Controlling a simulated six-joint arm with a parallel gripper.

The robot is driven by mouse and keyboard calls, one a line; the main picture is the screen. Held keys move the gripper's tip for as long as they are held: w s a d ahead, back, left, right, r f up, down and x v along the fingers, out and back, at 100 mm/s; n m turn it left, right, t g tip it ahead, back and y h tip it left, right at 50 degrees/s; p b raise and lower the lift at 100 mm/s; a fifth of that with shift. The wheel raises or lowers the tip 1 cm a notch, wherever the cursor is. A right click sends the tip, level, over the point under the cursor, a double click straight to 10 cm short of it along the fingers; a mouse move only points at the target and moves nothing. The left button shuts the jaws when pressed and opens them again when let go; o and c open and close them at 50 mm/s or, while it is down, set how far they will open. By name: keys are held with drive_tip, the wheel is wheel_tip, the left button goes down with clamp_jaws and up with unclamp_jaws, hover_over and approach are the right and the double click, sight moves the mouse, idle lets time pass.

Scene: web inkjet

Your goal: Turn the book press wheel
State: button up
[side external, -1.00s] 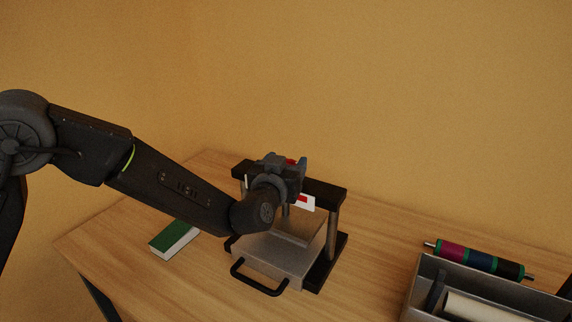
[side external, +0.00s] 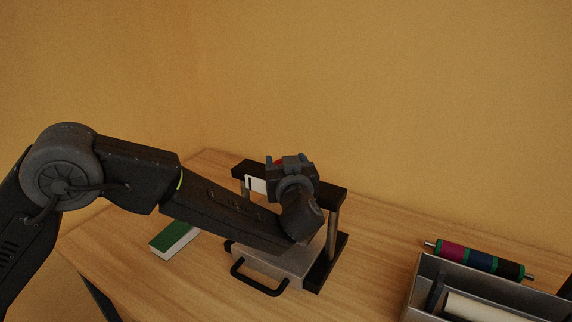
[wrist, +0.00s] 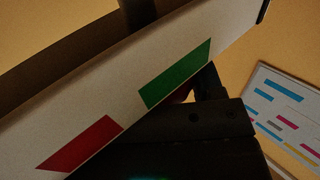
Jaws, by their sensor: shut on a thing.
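The book press (side external: 330,222) stands on the wooden table, with a dark top beam, metal posts and a grey bed with a black loop handle in front. My gripper (side external: 290,161) is above the top beam and hides most of what is there. A small red piece (side external: 281,161) shows at my gripper, probably part of the wheel; the rest of the wheel is hidden. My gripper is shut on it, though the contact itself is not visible. The wrist view shows a pale strip with a green patch (wrist: 176,74) and a red patch (wrist: 80,145) close up.
A green book (side external: 174,238) lies left of the press. At the right are a grey open box (side external: 430,275) and a roller with coloured bands (side external: 480,260). A sheet with coloured bars (wrist: 290,115) shows in the wrist view. The table between press and box is clear.

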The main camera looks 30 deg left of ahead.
drive_tip(key=shift+n+g+y, duration=1.1)
drive_tip(key=shift+g+y, duration=0.1)
drive_tip(key=shift+g, duration=0.3)
drive_tip(key=o, duration=0.9)
drive_tip(key=v, duration=1.4)
drive_tip(key=shift+f, duration=0.2)
drive_tip(key=shift+w+r, duration=0.1)
